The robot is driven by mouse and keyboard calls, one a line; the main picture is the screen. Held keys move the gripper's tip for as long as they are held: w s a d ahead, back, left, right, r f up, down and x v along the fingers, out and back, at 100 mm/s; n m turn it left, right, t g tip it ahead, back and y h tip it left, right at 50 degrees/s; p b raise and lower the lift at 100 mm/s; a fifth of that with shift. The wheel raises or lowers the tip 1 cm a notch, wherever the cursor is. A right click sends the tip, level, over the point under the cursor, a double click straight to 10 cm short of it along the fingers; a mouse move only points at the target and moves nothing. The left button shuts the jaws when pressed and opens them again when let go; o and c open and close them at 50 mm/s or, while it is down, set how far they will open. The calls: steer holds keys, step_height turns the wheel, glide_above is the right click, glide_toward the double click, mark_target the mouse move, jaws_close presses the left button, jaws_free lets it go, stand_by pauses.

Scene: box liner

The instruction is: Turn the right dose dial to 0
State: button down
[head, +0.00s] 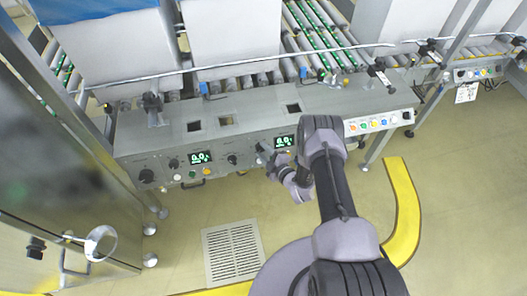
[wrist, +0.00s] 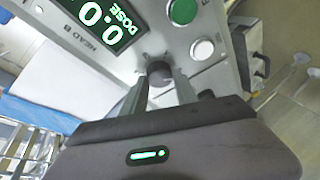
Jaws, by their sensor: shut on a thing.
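The right dose dial, a dark round knob (wrist: 159,72), sits on the grey panel under the HEAD B label in the wrist view. My gripper (wrist: 162,80) is shut on it, with one finger on each side. In the head view my gripper (head: 266,157) reaches the panel just left of the right display (head: 284,141), and the dial is mostly hidden there. The DOSE display (wrist: 98,20) shows green digits that look like 0.0, partly cut off by the frame edge. The dial's pointer cannot be made out.
The left display (head: 201,157) reads about 0.0. Other black knobs (head: 147,176) sit along the panel. A green button (wrist: 184,11) and a white button (wrist: 203,49) are close to the dial. The floor in front is open, with a grate (head: 232,253).

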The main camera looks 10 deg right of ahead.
steer(key=shift+w, duration=0.1)
steer(key=c, duration=1)
jaws_free()
steer(key=shift+o, duration=0.2)
steer(key=p+v, duration=0.6)
steer(key=v, duration=1.1)
steer(key=shift+s, duration=0.25)
